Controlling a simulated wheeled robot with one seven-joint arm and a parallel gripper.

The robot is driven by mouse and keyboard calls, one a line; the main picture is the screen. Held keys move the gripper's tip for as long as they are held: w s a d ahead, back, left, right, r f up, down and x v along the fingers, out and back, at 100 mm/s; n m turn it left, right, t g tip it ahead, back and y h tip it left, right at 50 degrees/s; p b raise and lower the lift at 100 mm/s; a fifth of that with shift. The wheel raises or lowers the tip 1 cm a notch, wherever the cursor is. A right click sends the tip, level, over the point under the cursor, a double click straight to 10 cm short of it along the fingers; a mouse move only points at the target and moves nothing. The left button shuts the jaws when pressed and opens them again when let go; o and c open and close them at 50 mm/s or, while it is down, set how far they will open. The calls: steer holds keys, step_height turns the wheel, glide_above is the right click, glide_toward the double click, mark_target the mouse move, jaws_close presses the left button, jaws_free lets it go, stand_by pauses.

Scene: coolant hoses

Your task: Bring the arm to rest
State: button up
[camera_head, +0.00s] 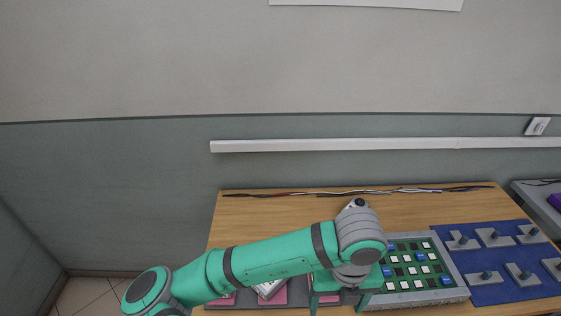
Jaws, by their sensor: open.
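My green and grey arm reaches across the lower middle of the head view, over the front of the wooden table (285,208). My gripper (338,299) hangs below the grey wrist at the bottom of the picture, with its two green sides apart. I see nothing held in it. Its fingertips are partly cut off by the lower edge. It is just left of a grey-framed board (418,298) with green, white, black and blue squares.
A blue mat (487,293) with several grey blocks with dark pegs lies at the right. Pink and white items (272,292) on a dark mat are partly hidden under my arm. Cables (400,190) lie along the back edge. The table's back left is clear.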

steer(key=w+d+r+n+t+h, duration=0.1)
steer(key=d+r+n+h, duration=0.25)
steer(key=d, duration=0.45)
steer(key=d+r+n+t+h, duration=0.1)
steer(key=d+r+n+h, duration=0.15)
steer(key=d+h, duration=0.35)
steer(key=w+d+r+n+t+h, duration=0.1)
steer(key=d+r+n+h, duration=0.25)
steer(key=d, duration=0.55)
steer(key=w+a+f+n+t, duration=0.5)
steer(key=a+n+t, duration=0.45)
steer(key=n, duration=0.75)
steer(key=s+a+f+n+t+y, duration=0.45)
steer(key=a+f+n+y, duration=0.25)
steer(key=a+f, duration=0.25)
steer(key=s+a+f+n+y, duration=0.1)
steer(key=s+a+f+y, duration=0.2)
steer(key=s+a, duration=0.5)
steer(key=s+a+f+n+g+y, duration=0.1)
steer(key=s+a+f+y, duration=0.2)
steer(key=s+a, duration=0.5)
steer(key=s, duration=0.7)
steer(key=shift+a+f+g, duration=0.2)
steer(key=shift+f+g, duration=0.1)
steer(key=shift+f, duration=0.05)
